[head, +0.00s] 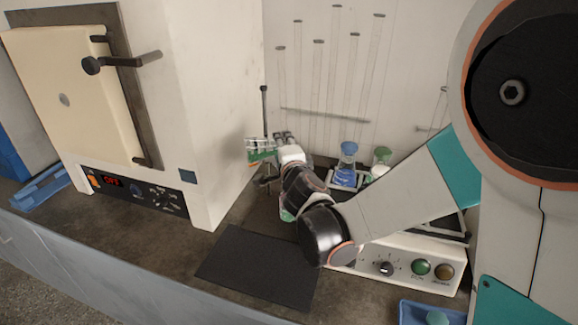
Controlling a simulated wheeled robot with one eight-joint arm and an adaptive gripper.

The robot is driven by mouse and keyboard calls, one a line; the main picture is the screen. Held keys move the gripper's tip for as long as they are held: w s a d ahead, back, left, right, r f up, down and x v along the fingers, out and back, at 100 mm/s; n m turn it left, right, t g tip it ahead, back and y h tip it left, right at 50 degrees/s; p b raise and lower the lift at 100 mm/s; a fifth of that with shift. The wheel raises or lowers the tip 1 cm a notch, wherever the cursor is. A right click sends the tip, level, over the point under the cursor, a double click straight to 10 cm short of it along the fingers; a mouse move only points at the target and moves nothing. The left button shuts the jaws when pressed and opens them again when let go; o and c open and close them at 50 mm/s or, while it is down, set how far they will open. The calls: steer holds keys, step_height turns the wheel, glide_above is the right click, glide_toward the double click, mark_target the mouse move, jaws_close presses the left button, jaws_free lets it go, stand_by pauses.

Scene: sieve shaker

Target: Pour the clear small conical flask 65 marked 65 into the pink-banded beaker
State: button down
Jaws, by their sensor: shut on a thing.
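My gripper (284,138) is at the far side of the bench, between the white oven cabinet and the shaker, pointing away from the camera. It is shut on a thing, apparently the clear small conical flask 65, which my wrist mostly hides. I cannot read a mark or see its tilt. A small clear and green item (260,150) shows just left of the gripper, too small to make out. I cannot pick out a pink-banded beaker.
A thin dark rod (264,100) stands left of the gripper. A black mat (260,268) lies bare in front. A blue tray (408,312) is at lower right.

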steer(key=shift+d+f+m+b, duration=0.2)
steer(key=shift+f+m+b, duration=0.4)
steer(key=shift+m, duration=0.3)
stand_by(2.5)
